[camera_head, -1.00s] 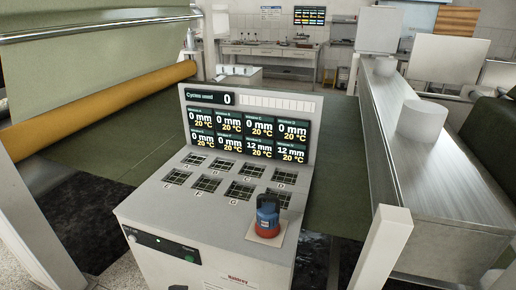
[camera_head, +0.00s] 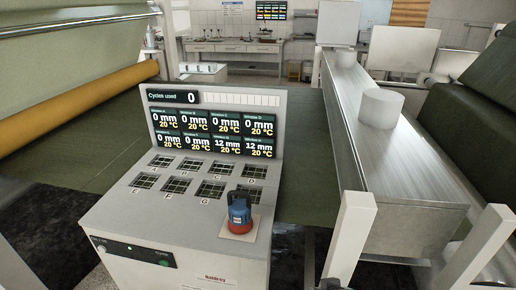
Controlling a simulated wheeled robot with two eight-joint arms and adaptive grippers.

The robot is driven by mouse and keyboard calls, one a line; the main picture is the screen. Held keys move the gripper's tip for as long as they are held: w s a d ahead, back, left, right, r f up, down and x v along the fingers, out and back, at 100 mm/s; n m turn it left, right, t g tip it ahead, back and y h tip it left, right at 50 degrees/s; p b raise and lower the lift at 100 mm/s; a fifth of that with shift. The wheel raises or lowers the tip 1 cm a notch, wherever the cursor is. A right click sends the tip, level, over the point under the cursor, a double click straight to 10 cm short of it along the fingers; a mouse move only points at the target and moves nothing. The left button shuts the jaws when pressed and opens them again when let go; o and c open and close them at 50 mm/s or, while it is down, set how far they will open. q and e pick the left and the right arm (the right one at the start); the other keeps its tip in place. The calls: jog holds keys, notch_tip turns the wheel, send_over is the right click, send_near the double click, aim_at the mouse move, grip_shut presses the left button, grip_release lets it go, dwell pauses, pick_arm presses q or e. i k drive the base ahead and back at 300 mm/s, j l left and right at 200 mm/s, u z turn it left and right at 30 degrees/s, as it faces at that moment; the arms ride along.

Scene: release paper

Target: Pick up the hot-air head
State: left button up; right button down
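The hot-air head is most likely the small blue and red device (camera_head: 239,213), which stands upright on a pale square pad (camera_head: 239,236) at the front right corner of the grey console (camera_head: 130,222). The console top has several lettered grille windows (camera_head: 173,185) behind and left of it. Neither of my grippers shows in the head view, so nothing is seen touching the device.
A display panel (camera_head: 212,125) rises at the console's back. A green sheet and yellow roller (camera_head: 75,108) lie left.

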aim_at(240, 221)
jog(key=i+j+z, duration=0.5)
jog(key=i+j, duration=0.2)
